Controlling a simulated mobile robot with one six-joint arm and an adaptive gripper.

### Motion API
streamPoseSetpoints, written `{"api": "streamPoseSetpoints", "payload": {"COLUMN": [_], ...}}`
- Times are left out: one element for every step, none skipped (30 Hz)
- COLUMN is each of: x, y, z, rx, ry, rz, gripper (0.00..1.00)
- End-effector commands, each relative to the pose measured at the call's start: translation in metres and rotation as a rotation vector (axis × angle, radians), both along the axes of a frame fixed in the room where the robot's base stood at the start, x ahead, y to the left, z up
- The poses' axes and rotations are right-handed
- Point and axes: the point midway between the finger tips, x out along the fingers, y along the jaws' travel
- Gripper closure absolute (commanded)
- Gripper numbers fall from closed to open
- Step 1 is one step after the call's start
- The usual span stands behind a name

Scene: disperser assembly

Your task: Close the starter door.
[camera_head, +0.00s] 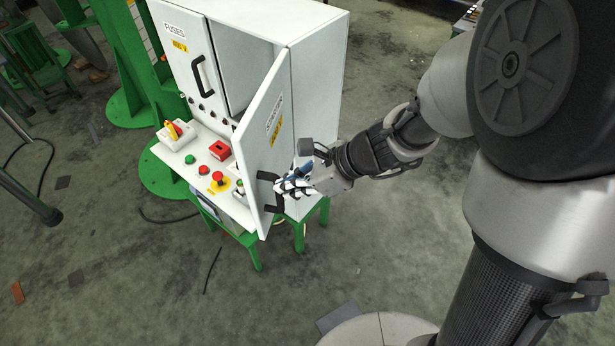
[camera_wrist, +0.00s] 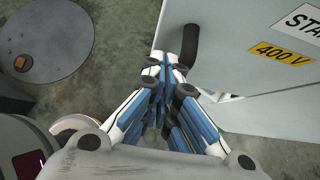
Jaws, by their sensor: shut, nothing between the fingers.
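The starter door (camera_head: 266,145) is a white panel with a yellow 400 V label, and it stands swung open from the white cabinet (camera_head: 318,85). The wrist view shows its outer face (camera_wrist: 225,70), part of its lettering and the yellow label (camera_wrist: 282,53). Its black handle (camera_head: 268,177) is near the free edge; it also shows in the wrist view (camera_wrist: 190,45). My gripper (camera_head: 284,185) is shut and empty, with its fingertips (camera_wrist: 165,75) close beside the handle on the door's outer side. I cannot tell whether they touch it.
The fuses door (camera_head: 187,60) beside the opening looks shut. A control panel with a red emergency button (camera_head: 218,177), a red box (camera_head: 220,150) and a yellow-handled switch (camera_head: 173,133) juts out below. Green legs (camera_head: 256,257) carry the cabinet. The floor in front is mostly clear.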

Motion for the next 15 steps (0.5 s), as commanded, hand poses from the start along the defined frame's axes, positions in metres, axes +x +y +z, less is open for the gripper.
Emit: {"api": "streamPoseSetpoints", "payload": {"x": [0.001, 0.003, 0.005, 0.006, 0.007, 0.009, 0.010, 0.010, 0.011, 0.012, 0.012, 0.013, 0.013, 0.013, 0.013], "y": [0.008, 0.013, 0.020, 0.024, 0.028, 0.031, 0.034, 0.037, 0.039, 0.040, 0.041, 0.042, 0.043, 0.043, 0.043], "z": [-0.010, -0.007, -0.006, -0.005, -0.005, -0.005, -0.005, -0.005, -0.005, -0.005, -0.005, -0.004, -0.004, -0.004, -0.004], "rx": [-0.001, 0.000, -0.001, -0.001, -0.001, -0.002, -0.002, -0.001, 0.000, 0.000, 0.000, -0.001, -0.001, -0.001, -0.001], "ry": [0.003, -0.001, -0.003, -0.003, -0.003, -0.002, -0.002, -0.002, -0.001, -0.001, -0.001, 0.000, -0.001, -0.001, -0.001], "rz": [0.004, 0.006, 0.006, 0.005, 0.004, 0.004, 0.004, 0.004, 0.003, 0.001, 0.001, 0.001, 0.000, 0.000, 0.000], "gripper": [1.00, 1.00, 1.00, 1.00, 1.00, 1.00, 1.00, 1.00, 1.00, 1.00, 1.00, 1.00, 1.00, 1.00, 1.00]}}
